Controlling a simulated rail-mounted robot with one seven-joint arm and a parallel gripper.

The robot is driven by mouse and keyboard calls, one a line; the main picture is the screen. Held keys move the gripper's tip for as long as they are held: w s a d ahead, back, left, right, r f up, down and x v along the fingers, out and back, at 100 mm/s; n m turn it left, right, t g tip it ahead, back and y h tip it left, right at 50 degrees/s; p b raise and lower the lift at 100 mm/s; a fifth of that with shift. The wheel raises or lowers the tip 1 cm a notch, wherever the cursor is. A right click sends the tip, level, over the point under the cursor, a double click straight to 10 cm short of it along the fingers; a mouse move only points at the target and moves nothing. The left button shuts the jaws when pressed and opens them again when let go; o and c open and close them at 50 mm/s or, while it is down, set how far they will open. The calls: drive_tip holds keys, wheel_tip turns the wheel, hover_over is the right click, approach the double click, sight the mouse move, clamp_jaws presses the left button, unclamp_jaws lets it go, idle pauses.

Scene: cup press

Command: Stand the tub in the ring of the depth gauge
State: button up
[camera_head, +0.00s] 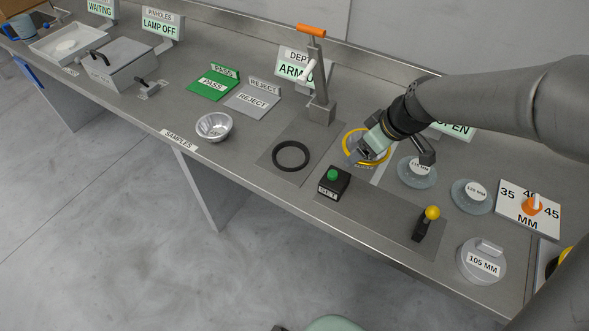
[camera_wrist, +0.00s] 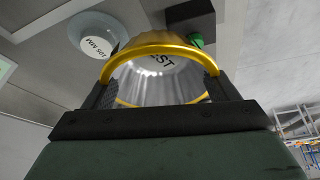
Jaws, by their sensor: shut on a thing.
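My gripper (camera_head: 374,146) is shut on a silver tub with a yellow rim (camera_head: 346,149). In the wrist view the tub (camera_wrist: 160,80) fills the space between the fingers, and dark letters ending in "ST" show on it. I cannot tell whether its base touches the bench. The depth gauge (camera_head: 320,107) has an upright post with an orange handle. Its black ring (camera_head: 276,150) lies on a dark plate in front of the post, left of the tub and apart from it. The ring looks empty.
A plain silver bowl (camera_head: 214,127) stands near the "SAMPLES" label. A green button box (camera_head: 333,183) and a yellow-knobbed lever (camera_head: 427,222) stand along the front. Green PASS (camera_head: 212,85) and grey REJECT plates lie left.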

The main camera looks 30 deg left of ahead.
drive_tip(key=s+a+r+n+g+b, duration=0.2)
drive_tip(key=s+a+n+g+b, duration=0.2)
drive_tip(key=s+a+n, duration=0.75)
drive_tip(key=m+p, duration=0.2)
drive_tip(key=p, duration=0.1)
hover_over(285, 158)
drive_tip(key=d, duration=0.2)
drive_tip(key=shift+h, duration=0.4)
wheel_tip(285, 158, down, 8)
drive_tip(key=shift+w+a+f, duration=0.3)
drive_tip(key=shift+w+f, duration=0.05)
drive_tip(key=shift+f, duration=0.2)
drive_tip(key=shift+w+a+f, duration=0.15)
drive_tip(key=shift+w+f, duration=0.05)
drive_tip(key=shift+f, duration=1.55)
drive_tip(key=shift+f, duration=0.15)
